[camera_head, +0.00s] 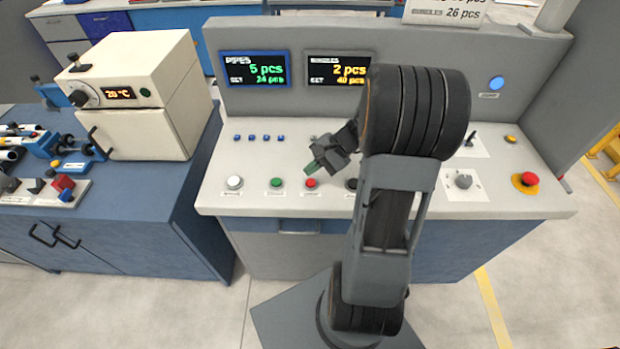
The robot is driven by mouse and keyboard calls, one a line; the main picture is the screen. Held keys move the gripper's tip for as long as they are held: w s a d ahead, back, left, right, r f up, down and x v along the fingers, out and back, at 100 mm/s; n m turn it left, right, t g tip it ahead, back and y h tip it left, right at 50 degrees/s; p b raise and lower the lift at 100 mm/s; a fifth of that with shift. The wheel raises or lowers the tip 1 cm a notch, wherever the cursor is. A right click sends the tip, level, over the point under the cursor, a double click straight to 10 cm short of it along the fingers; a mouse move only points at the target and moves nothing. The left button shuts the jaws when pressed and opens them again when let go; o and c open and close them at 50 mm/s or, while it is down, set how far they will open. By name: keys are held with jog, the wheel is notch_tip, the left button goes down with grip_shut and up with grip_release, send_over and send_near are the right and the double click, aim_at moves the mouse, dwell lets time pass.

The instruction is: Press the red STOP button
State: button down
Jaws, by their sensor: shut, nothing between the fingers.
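A small red button (311,183) sits on the front of the grey console top, between a green button (276,183) and a black one (352,184). The label below it is too small to read. My gripper (314,166) is shut and empty, with its greenish tips pointing down just behind the red button in the picture. I cannot tell how high the tips are above the panel. They appear apart from the button. A larger red mushroom button (529,179) on a yellow base stands at the console's right end.
A white button (234,183) is at the left of the row. Small blue buttons (259,138) lie behind it. A pipes display (255,69) and a second display (338,70) stand at the back. A knob (463,181) is right of my arm. A cream oven (140,95) stands left.

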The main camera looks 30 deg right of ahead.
jog(key=shift+r+p, duration=0.7)
jog(key=shift+r, duration=0.6)
jog(key=shift+f, duration=0.1)
jog(key=shift+s+d+f, duration=0.15)
jog(key=shift+s+f, duration=0.05)
jog(key=shift+f, duration=0.05)
jog(key=s+n+g+h, duration=0.1)
jog(key=s+f+h, duration=0.1)
jog(key=s, duration=0.1)
jog(key=shift+s+d+n+g, duration=0.1)
jog(key=shift+d+n+g, duration=0.1)
jog(key=shift+n+g, duration=0.2)
jog(key=s+a+r+n+t+h, duration=0.3)
jog(key=s+a+r+n+h, duration=0.2)
jog(key=a+r+n, duration=0.4)
notch_tip(320, 180, up, 2)
jog(key=shift+s+r+n+h, duration=0.1)
jog(key=shift+s+n+h, duration=0.3)
jog(key=shift+n+h, duration=0.5)
